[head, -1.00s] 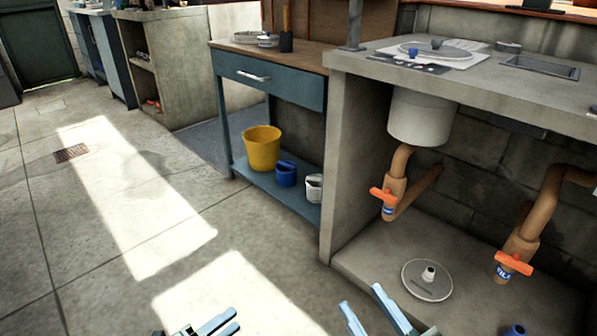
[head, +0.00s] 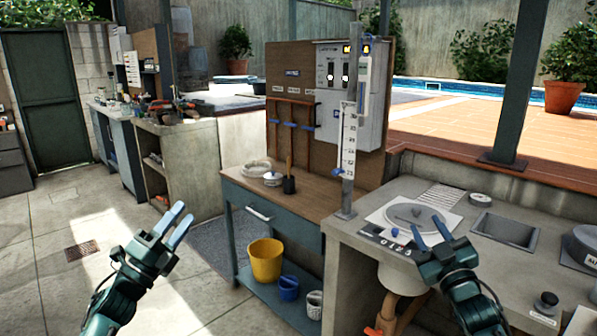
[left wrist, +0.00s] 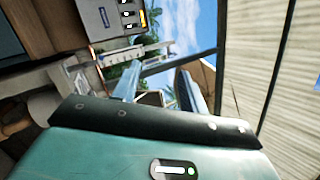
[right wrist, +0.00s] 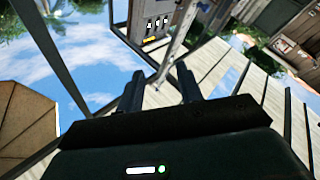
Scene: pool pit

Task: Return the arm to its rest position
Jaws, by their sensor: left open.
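My left gripper (head: 182,217) is raised over the floor at the left of the head view, fingers pointing up and right. Its fingers also show in the left wrist view (left wrist: 158,82), apart with nothing between them. My right gripper (head: 424,223) is raised in front of the concrete counter (head: 350,232), fingers pointing up. In the right wrist view (right wrist: 160,82) its two dark fingers stand apart and empty. Both forearms come up from the bottom edge of the head view.
A blue workbench (head: 262,194) stands between the grippers, with a yellow bucket (head: 265,262) on its lower shelf. A gauge post (head: 348,150) rises at the counter's left corner. A round lid (head: 412,214) and a sink opening (head: 505,230) are on the counter. Floor at left is clear.

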